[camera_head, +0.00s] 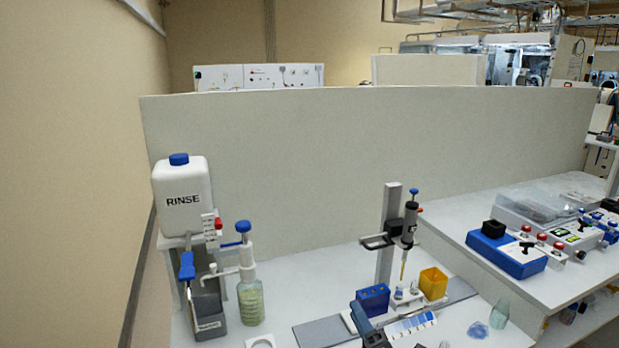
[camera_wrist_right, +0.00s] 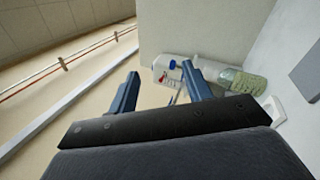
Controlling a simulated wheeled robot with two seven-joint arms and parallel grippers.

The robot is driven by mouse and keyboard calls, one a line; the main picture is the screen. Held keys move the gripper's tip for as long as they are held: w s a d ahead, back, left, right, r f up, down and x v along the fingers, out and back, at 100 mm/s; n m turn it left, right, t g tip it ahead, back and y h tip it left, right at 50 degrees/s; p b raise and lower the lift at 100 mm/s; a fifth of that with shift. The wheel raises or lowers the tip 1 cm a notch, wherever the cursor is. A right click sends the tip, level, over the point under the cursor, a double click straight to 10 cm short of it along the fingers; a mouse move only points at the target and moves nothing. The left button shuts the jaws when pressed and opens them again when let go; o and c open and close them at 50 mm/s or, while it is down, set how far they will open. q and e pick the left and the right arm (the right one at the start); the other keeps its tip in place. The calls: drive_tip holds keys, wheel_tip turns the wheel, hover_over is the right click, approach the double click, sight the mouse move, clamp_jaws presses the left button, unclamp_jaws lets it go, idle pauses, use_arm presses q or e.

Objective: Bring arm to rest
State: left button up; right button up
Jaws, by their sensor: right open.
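My right gripper (camera_head: 366,324) shows at the bottom edge of the head view, partly cut off, in front of the pipette stand. In the right wrist view its two dark blue fingers (camera_wrist_right: 162,85) are spread apart with nothing held between them. Beyond the fingertips in that view are the white rinse bottle (camera_wrist_right: 168,68) and the bottle of pale green liquid (camera_wrist_right: 243,83), both apart from the gripper. My left gripper is not in view.
The rinse bottle (camera_head: 182,200) stands on a raised shelf beside a pump bottle (camera_head: 250,302). A pipette (camera_head: 409,222) hangs upright on its stand, near a blue rack (camera_head: 373,299) and a yellow box (camera_head: 433,283). A partition (camera_head: 340,160) closes the back.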

drive_tip(key=s+d+f+m+g+h, duration=0.35)
drive_tip(key=d+f+m+h, duration=0.2)
drive_tip(key=f+m, duration=0.2)
drive_tip(key=s+d+f+m+g+h, duration=0.2)
drive_tip(key=s+d+f+m+h, duration=0.25)
drive_tip(key=f+m+h, duration=0.35)
drive_tip(key=s+f+m+g+y, duration=0.2)
drive_tip(key=s+f+m+g, duration=0.3)
drive_tip(key=s, duration=0.6)
drive_tip(key=s+f+m+g+y, duration=0.2)
drive_tip(key=s+f+m+g, duration=0.3)
drive_tip(key=s, duration=0.5)
drive_tip(key=s+a+f+g, duration=0.1)
drive_tip(key=a+f, duration=0.1)
drive_tip(key=f, duration=1.1)
drive_tip(key=s+a+f+n+g, duration=0.1)
drive_tip(key=a+f+g, duration=0.1)
drive_tip(key=f, duration=1.2)
drive_tip(key=shift+s+a+y, duration=0.3)
drive_tip(key=shift+y, duration=0.15)
drive_tip(key=shift+r, duration=0.1)
